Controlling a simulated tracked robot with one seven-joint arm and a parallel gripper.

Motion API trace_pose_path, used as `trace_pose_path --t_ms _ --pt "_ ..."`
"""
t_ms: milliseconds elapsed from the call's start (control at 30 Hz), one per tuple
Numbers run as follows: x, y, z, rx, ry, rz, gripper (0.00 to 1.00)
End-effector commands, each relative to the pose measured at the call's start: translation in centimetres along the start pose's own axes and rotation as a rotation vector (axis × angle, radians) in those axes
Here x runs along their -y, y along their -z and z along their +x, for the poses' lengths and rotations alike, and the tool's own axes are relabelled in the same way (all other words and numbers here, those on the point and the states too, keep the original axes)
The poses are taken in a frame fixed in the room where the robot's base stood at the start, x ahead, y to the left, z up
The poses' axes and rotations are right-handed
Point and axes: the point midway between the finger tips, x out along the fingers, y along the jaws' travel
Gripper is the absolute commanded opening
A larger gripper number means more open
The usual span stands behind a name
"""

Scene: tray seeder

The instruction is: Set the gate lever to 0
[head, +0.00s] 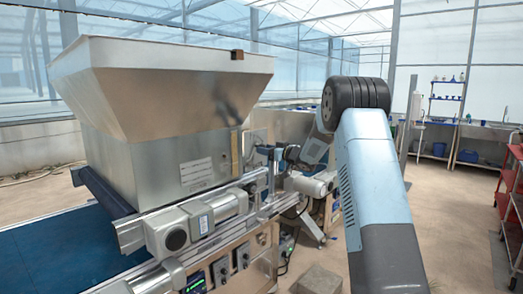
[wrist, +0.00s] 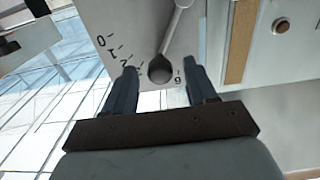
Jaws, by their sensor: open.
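In the wrist view, the gate lever (wrist: 172,38) is a grey rod running from a pivot at the top edge down to a round dark-faced knob (wrist: 160,69). The knob lies between the two open fingers of my gripper (wrist: 159,66), with a gap visible on both sides. The light scale plate (wrist: 140,22) carries printed marks; 0, 1 and 2 read at the left and a 6 at the right. The lever points between 2 and 6, and its knob hides some marks. In the head view, my gripper (head: 272,153) is at the hopper's right end; the lever cannot be made out.
The metal hopper (head: 150,100) stands left of my arm, above a blue belt (head: 50,250). A motor unit (head: 195,222) juts out below it. In the wrist view, a tan strip (wrist: 243,40) and a round button (wrist: 281,25) are right of the plate. Open floor lies right.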

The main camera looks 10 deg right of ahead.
Motion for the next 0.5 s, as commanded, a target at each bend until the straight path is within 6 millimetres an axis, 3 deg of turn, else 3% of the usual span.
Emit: trace_pose_path --t_ms 200,500 --pt "0.0 0.0 2.2 0.0 0.0 0.0 0.57" --pt "-0.1 0.0 2.7 0.0 -0.001 0.0 0.57"
